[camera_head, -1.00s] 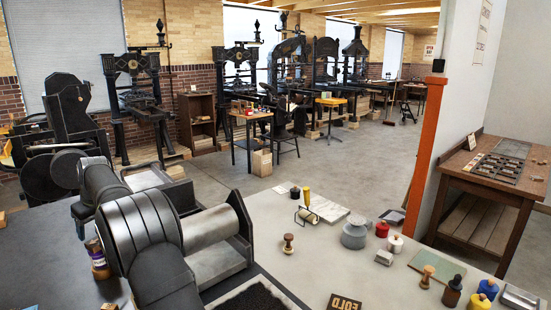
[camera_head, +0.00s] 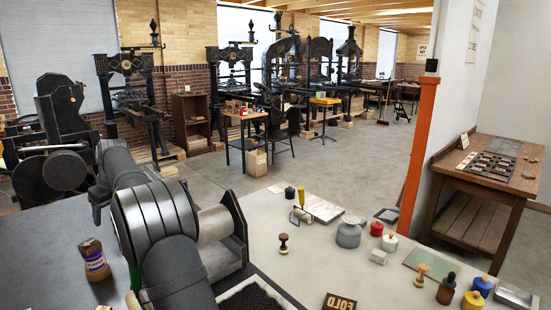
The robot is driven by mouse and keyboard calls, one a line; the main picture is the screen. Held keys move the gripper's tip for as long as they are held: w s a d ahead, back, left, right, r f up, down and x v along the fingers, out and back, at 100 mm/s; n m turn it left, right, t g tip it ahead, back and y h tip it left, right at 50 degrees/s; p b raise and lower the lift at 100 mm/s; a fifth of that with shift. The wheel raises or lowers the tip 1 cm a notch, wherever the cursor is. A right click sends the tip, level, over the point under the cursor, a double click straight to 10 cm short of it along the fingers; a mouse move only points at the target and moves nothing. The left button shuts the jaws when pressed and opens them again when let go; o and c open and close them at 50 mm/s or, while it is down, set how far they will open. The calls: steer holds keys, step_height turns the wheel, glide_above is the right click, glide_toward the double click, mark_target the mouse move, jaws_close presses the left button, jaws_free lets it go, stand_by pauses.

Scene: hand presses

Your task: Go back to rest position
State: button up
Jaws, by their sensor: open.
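My dark grey arm rises from the bottom of the head view, with a ribbed joint (camera_head: 155,215) and a further link (camera_head: 122,165) reaching toward the back left. My gripper cannot be made out; the end of the arm is hidden behind its own links or out of view. No held object shows.
Left of my arm, a purple-labelled jar (camera_head: 94,260) stands on the dark surface. A red pot (camera_head: 377,229) stands farther right.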

steer(key=w+d+r, duration=0.1)
steer(key=d+r, duration=0.2)
steer(key=r, duration=1)
steer(key=w+d+m, duration=0.1)
steer(key=w+d, duration=0.2)
steer(key=d, duration=0.4)
steer(key=w+d+m+t+h, duration=0.1)
steer(key=w+d+m, duration=0.1)
steer(key=w+d, duration=0.2)
steer(key=w+d+m, duration=0.2)
steer(key=w+d, duration=0.2)
steer(key=d, duration=0.7)
steer(key=shift+w+t, duration=0.15)
steer(key=shift+t, duration=0.15)
steer(key=shift+r, duration=0.1)
